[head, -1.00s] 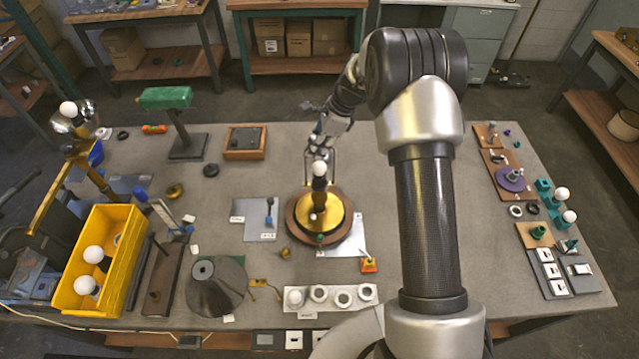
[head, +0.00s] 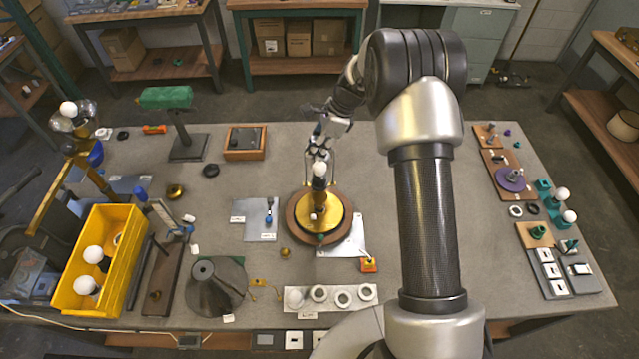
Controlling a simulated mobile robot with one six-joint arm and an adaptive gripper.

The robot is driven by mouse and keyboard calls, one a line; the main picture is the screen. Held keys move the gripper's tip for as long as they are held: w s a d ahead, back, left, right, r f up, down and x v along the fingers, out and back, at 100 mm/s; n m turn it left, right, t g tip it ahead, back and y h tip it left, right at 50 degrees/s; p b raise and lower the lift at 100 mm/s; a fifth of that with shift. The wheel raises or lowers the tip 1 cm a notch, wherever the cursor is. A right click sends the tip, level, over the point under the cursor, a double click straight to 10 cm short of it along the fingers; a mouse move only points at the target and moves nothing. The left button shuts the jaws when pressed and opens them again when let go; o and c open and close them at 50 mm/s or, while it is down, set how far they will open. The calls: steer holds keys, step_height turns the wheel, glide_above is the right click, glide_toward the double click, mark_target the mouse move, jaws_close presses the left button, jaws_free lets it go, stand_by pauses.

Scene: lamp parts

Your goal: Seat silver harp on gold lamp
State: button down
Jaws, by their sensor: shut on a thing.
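The gold lamp (head: 335,216) stands upright near the middle of the bench, with a white bulb (head: 319,169) on its dark stem. My gripper (head: 319,150) is just behind and above the bulb in this view. It is shut on the silver harp (head: 335,166), a thin wire loop whose sides show beside the bulb. The lower ends of the harp are too fine to make out, so I cannot tell whether they touch the lamp.
The lamp is on a round wooden base (head: 294,222). A grey plate (head: 252,228) lies left of it and a pale sheet (head: 345,246) at its front right. A yellow bin (head: 75,300) with bulbs stands left.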

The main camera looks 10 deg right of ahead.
steer(key=c, duration=1.5)
jaws_free()
steer(key=shift+o, duration=0.2)
steer(key=v, duration=1.2)
